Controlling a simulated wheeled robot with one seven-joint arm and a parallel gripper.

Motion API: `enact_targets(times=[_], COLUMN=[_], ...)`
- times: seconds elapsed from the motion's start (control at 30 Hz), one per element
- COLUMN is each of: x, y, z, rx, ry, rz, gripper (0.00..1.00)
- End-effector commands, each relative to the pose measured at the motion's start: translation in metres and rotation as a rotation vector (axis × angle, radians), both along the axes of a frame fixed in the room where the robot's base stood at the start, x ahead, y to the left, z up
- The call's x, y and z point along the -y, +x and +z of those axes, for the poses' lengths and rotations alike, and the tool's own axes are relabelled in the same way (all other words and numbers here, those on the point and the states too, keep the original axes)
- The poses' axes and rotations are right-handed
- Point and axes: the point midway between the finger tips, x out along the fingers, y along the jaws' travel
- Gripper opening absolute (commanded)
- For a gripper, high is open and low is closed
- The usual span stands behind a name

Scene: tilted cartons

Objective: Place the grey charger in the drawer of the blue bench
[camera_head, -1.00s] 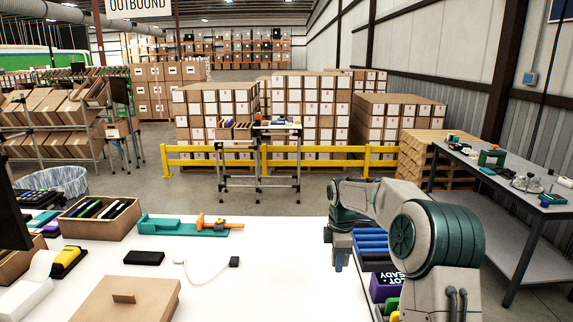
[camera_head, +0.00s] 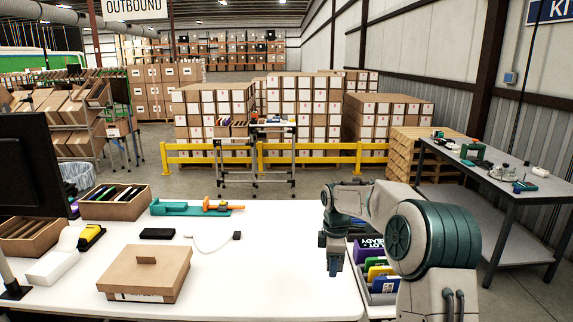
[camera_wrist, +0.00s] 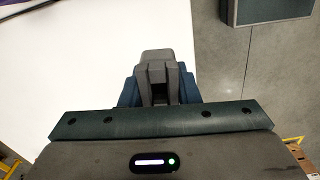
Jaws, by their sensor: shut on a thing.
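My gripper (camera_head: 333,262) hangs above the right edge of the white table in the head view. In the wrist view my gripper (camera_wrist: 160,92) has its blue fingers closed around a grey block, which looks like the grey charger (camera_wrist: 157,57). In the head view the charger cannot be made out at the fingers. I see no clearly blue bench and no drawer in either view. A dark-framed bench with a grey top (camera_head: 500,172) stands at the right.
The white table (camera_head: 240,285) holds a lidded carton (camera_head: 145,280), a black block (camera_head: 157,234), a white cable (camera_head: 208,243) and a teal tool (camera_head: 178,208). A tray of coloured packs (camera_head: 375,280) is beside my arm. Grey floor lies between table and bench.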

Motion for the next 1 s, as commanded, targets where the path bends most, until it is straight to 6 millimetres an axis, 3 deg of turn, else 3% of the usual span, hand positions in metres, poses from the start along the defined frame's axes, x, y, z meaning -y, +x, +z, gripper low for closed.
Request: enact_targets(times=[0.37, 1.0], x=[0.005, 0.018], y=[-0.024, -0.092], z=[-0.027, -0.105], rx=[-0.003, -0.001], ry=[0.001, 0.003], rz=[-0.34, -1.339], gripper=[0.06, 0.06])
